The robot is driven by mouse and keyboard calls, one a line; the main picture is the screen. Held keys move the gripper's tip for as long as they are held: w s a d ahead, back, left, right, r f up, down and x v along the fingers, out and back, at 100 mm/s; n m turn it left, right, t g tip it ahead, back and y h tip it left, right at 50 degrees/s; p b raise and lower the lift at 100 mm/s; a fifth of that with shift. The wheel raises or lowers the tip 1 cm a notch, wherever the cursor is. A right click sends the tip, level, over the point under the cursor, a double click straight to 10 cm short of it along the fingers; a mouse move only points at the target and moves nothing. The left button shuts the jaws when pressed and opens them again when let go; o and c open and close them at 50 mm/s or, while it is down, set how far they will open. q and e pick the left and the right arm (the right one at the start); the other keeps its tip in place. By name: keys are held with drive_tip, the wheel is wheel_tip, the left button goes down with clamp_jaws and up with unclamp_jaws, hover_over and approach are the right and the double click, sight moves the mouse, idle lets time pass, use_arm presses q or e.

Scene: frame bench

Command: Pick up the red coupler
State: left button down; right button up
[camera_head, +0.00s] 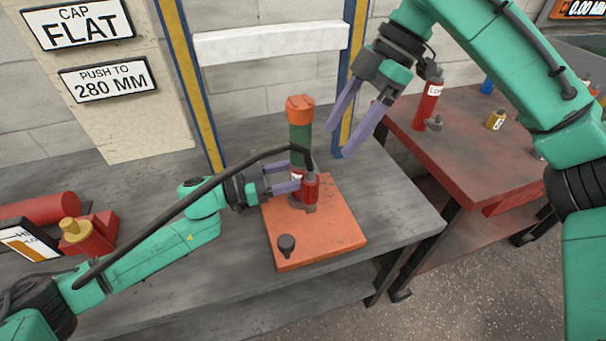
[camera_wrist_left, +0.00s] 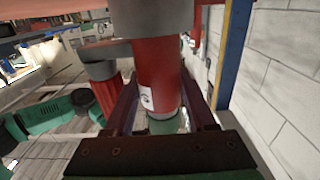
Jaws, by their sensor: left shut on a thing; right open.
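The ribbed red coupler (camera_head: 311,188) stands at the front side of an upright cylinder, over the orange plate; a black hose runs down to its top. It also shows in the left wrist view (camera_wrist_left: 108,95), outside the fingers. The cylinder has an orange cap, a green upper part (camera_head: 300,140) and a red lower part with a white label (camera_wrist_left: 155,75). My left gripper (camera_head: 294,178) is shut on this red lower part. My right gripper (camera_head: 340,139) is open and empty, above and right of the cylinder, its fingers pointing down.
The orange plate (camera_head: 325,240) lies on the grey bench and carries a black knob (camera_head: 287,243). Blue-yellow posts and a white crossbar (camera_head: 270,42) stand behind. A red side table (camera_head: 470,150) holds a labelled red cylinder (camera_head: 428,104). The black hose (camera_head: 200,185) crosses above my left arm.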

drive_tip(key=m, duration=0.1)
drive_tip(key=m+t+h, duration=0.3)
drive_tip(key=m+t, duration=0.2)
drive_tip(key=m, duration=0.8)
approach(314, 173)
drive_tip(key=shift+m, duration=0.3)
drive_tip(key=x, duration=1.2)
drive_tip(key=shift+w+a, duration=0.1)
clamp_jaws()
